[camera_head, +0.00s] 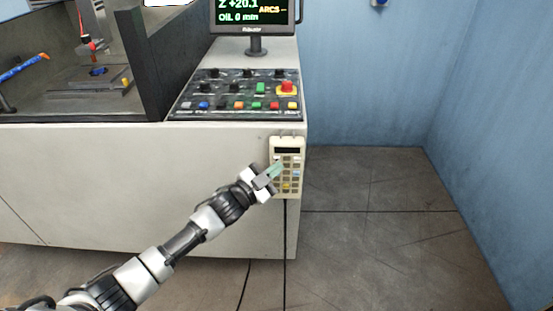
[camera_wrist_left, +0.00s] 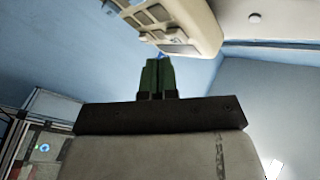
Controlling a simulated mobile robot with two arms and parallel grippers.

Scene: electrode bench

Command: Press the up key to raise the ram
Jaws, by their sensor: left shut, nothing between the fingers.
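A beige hand-held key pendant (camera_head: 288,182) with a dark display and several small keys hangs on the front of the machine. My left gripper (camera_head: 273,171) is shut and empty, its green fingertips in front of the left column of keys in the head view. In the left wrist view the shut green fingers (camera_wrist_left: 158,72) point at the pendant (camera_wrist_left: 185,22), seen at a steep angle. I cannot tell whether the tips touch a key, and the key labels are too small to read. The ram (camera_head: 90,22) shows in the machine's tank at upper left. My right gripper is not in view.
A sloped control panel (camera_head: 235,91) with coloured buttons and a red knob (camera_head: 287,87) lies above the pendant. A monitor (camera_head: 253,16) stands behind it. A black cable (camera_head: 285,250) hangs from the pendant. The floor (camera_head: 390,220) to the right is clear, up to blue walls.

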